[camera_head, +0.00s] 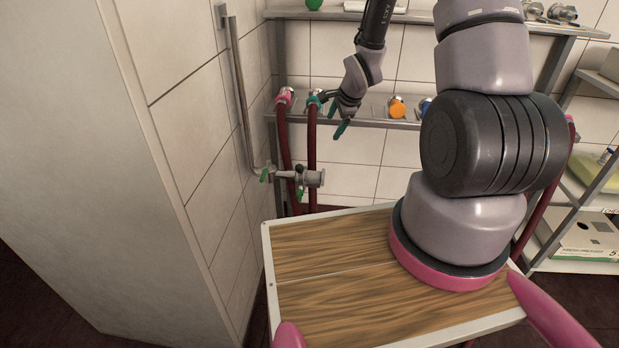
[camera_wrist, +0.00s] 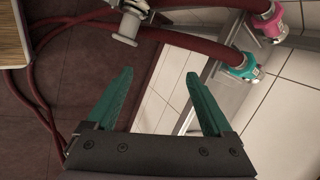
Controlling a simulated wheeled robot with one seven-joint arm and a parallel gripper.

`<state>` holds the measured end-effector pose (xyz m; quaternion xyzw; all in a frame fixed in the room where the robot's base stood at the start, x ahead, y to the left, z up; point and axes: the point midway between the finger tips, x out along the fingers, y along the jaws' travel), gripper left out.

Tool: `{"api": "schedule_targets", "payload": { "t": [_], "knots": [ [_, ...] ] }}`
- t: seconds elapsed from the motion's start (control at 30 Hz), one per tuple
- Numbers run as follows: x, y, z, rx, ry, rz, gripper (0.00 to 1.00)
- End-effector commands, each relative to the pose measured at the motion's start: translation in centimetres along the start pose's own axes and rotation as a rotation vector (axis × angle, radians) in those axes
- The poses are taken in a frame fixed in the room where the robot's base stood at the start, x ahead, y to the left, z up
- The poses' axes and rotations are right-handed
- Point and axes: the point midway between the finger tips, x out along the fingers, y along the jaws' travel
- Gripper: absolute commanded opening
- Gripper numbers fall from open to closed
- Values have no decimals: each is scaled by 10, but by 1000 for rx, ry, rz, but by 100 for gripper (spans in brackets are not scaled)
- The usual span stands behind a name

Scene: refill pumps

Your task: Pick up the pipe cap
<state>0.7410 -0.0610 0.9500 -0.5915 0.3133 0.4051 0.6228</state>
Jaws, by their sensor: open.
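My gripper (camera_head: 334,117) is in front of the left part of the lower shelf, pointing down and to the left. In the wrist view its two teal fingers (camera_wrist: 160,74) are apart, with nothing between them. A short grey metal pipe with a green-handled valve (camera_head: 268,172) comes out from the left wall, below my gripper. A round grey end piece (camera_head: 316,178), which looks like the pipe cap, sits on its free end. It also shows in the wrist view (camera_wrist: 124,39), beyond the fingers and apart from them.
Dark red hoses with a pink connector (camera_head: 284,97) and a teal connector (camera_wrist: 246,68) hang near the valve. An orange round fitting (camera_head: 397,107) is on the lower shelf (camera_head: 360,122). A vertical metal pipe (camera_head: 240,95) runs along the left wall. A shelf rack stands at right.

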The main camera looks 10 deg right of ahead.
Motion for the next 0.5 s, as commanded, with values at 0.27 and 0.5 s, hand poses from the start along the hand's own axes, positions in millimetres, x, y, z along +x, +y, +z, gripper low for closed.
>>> {"api": "schedule_targets", "payload": {
  "t": [0.27,0.5],
  "knots": [
    [84,61,17,268,-99,26,86],
    [114,75,25,330,-124,30,86]
  ]
}}
